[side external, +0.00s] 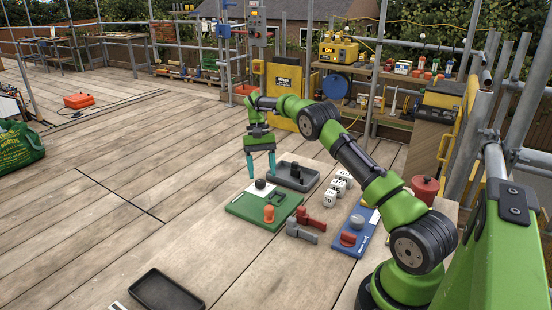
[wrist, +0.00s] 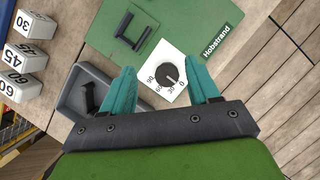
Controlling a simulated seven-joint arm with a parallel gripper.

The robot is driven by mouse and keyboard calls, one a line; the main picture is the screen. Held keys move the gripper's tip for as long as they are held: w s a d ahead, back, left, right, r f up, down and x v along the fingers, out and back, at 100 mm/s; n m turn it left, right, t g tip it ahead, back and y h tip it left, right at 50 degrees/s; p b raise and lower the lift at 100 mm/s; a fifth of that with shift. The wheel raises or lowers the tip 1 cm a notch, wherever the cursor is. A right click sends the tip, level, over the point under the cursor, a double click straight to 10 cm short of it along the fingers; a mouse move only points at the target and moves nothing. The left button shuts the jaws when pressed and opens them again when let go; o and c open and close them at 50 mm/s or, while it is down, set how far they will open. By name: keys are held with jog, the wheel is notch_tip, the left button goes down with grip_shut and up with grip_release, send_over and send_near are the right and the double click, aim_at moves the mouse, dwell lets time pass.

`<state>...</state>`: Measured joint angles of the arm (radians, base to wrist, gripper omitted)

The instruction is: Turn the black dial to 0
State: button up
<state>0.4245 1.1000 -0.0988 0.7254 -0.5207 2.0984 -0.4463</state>
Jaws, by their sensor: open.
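The black dial (wrist: 167,72) sits on a white plate (wrist: 182,95) marked 90, 60, 30 and 0 in the wrist view. Its pointer seems to face the 30 side of the scale, but the exact reading is too small to tell. The plate is on a green board (wrist: 189,30), at the board's far end in the side view, where the dial also shows (side external: 260,184). My gripper (wrist: 163,84) is open and empty, fingers pointing down. In the wrist view the dial appears between its teal fingertips; they look above it, apart from it.
A dark grey tray (side external: 312,180) lies just behind the board. A black bracket (wrist: 122,38) and an orange knob (side external: 269,213) are on the board. White numbered cubes (side external: 330,198), red and grey handles (side external: 311,222) and a blue board (side external: 369,220) are to the right. Bare planks lie left.

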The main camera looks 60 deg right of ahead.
jog(key=s+a, duration=0.2)
jog(key=s, duration=0.2)
jog(key=s+a+r, duration=0.1)
jog(key=s+a, duration=0.1)
jog(key=s, duration=0.2)
jog(key=s+a, duration=0.1)
jog(key=s, duration=0.4)
jog(key=shift+a+r, duration=0.15)
jog(key=shift+a, duration=0.25)
jog(key=shift+s+a, duration=0.1)
jog(key=shift+s, duration=0.2)
jog(key=s+a+r+n+t, duration=0.2)
jog(key=s+a+r+t, duration=0.3)
jog(key=a+r, duration=0.3)
jog(key=s+a+r+n+t+h, duration=0.1)
jog(key=s+a+r+n+t, duration=0.1)
jog(key=s+a+r+t, duration=0.3)
jog(key=a+r, duration=0.3)
jog(key=a, duration=0.2)
jog(key=shift+s+a+r+n, duration=0.15)
jog(key=shift+s+r+n, duration=0.05)
jog(key=shift+s+n, duration=0.2)
